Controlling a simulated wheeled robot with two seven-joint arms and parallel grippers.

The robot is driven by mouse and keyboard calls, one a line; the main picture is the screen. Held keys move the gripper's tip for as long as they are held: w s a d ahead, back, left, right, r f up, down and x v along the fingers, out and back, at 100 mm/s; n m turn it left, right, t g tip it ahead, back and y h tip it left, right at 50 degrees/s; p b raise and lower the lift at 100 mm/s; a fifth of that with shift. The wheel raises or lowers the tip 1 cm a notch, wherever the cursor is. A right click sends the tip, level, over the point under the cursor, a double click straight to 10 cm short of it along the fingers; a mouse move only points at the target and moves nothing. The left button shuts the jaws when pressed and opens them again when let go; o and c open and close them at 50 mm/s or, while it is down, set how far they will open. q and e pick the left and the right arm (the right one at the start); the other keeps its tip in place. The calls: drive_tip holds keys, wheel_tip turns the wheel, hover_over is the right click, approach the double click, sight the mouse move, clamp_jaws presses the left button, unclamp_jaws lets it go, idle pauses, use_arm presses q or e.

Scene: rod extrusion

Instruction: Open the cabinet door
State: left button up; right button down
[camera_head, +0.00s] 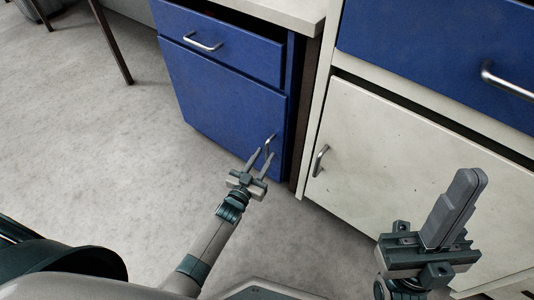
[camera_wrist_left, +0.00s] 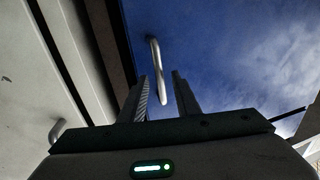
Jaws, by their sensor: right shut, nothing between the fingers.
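The blue cabinet door (camera_head: 215,105) is shut below a blue drawer, with a silver bar handle (camera_head: 270,144) near its right edge. My left gripper (camera_head: 262,155) is open at the handle's lower end. In the left wrist view, the handle (camera_wrist_left: 156,65) shows between the two spread finger tips (camera_wrist_left: 160,82). I cannot tell if the fingers touch it. My right gripper (camera_head: 468,180) is shut and empty, pointing up in front of the white cabinet door (camera_head: 400,150), which is also shut.
The white door has its own silver handle (camera_head: 319,160), close to the right of my left gripper. A blue drawer (camera_head: 225,45) and a larger blue drawer (camera_head: 440,50) are above the doors. The grey floor (camera_head: 90,130) on the left is clear. A thin table leg (camera_head: 111,45) stands at the back.

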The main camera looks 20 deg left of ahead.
sight(267, 152)
use_arm(q)
drive_tip(key=shift+w+d+b, duration=0.15)
drive_tip(key=shift+w, duration=0.6)
drive_tip(key=shift+w+d+b, duration=0.15)
drive_tip(key=shift+w, duration=0.6)
drive_tip(key=shift+c, duration=0.5)
clamp_jaws()
drive_tip(key=shift+s+a, duration=0.1)
